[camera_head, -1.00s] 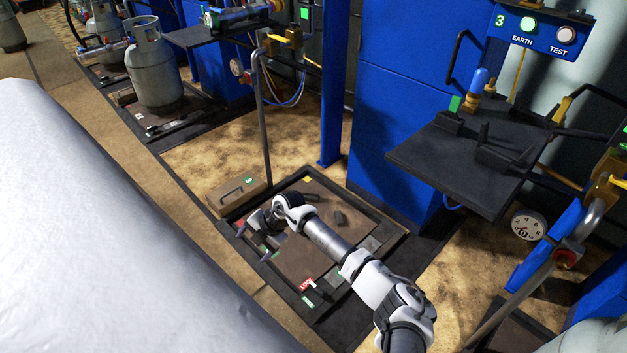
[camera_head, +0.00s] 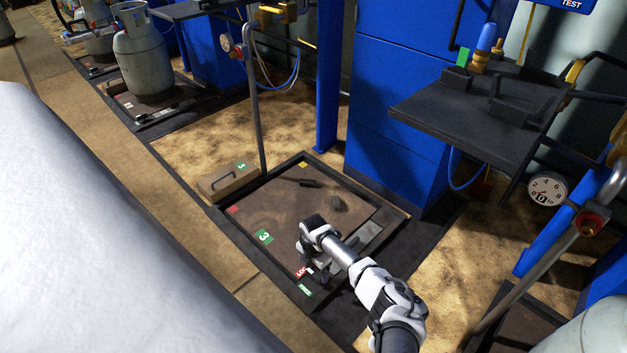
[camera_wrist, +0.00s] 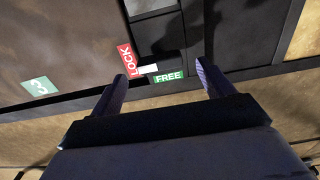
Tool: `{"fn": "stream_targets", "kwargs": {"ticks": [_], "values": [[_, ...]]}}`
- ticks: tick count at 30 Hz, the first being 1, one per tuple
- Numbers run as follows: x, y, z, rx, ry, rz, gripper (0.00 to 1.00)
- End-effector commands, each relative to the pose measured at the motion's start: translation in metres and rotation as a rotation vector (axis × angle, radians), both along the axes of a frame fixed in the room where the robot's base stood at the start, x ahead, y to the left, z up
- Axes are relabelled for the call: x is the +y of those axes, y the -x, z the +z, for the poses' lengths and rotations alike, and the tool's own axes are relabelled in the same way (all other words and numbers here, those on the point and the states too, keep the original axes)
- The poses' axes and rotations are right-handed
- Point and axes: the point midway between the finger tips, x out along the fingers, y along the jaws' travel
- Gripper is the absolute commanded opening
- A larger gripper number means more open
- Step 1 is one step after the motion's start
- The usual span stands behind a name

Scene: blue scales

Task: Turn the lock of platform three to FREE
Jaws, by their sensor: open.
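Platform three (camera_head: 275,205) is a brown plate in a dark floor frame, with a green "3" label (camera_head: 264,236). At its near corner are a red LOCK label (camera_head: 302,272) and a green FREE label (camera_head: 305,290). In the wrist view the red LOCK label (camera_wrist: 126,60) and green FREE label (camera_wrist: 168,77) lie close together, with a small white piece (camera_wrist: 148,68) beside LOCK and a dark part by it. I cannot clearly make out the lock's lever or its setting. My gripper (camera_wrist: 163,75) is open and empty, its fingers on either side of these labels, pointing toward that corner.
A box with a handle (camera_head: 228,180) sits left of the platform. A pole (camera_head: 257,110) stands behind it. A blue cabinet (camera_head: 400,110) and a dark shelf (camera_head: 460,115) rise at the right. Small dark pieces (camera_head: 336,203) lie on the plate.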

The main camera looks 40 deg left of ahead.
Motion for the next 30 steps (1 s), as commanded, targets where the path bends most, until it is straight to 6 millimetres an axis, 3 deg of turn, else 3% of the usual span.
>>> {"fn": "stream_targets", "kwargs": {"ticks": [1, 6, 17, 27, 30], "values": [[0.000, 0.000, -0.012, 0.000, 0.000, -0.001, 0.81], [0.000, 0.000, -0.026, 0.000, 0.000, 0.000, 0.81], [0.001, 0.000, -0.028, 0.000, -0.002, 0.001, 0.81], [0.000, 0.000, -0.028, 0.000, -0.001, 0.001, 0.36], [0.000, 0.000, -0.028, 0.000, -0.001, 0.002, 0.36]]}}
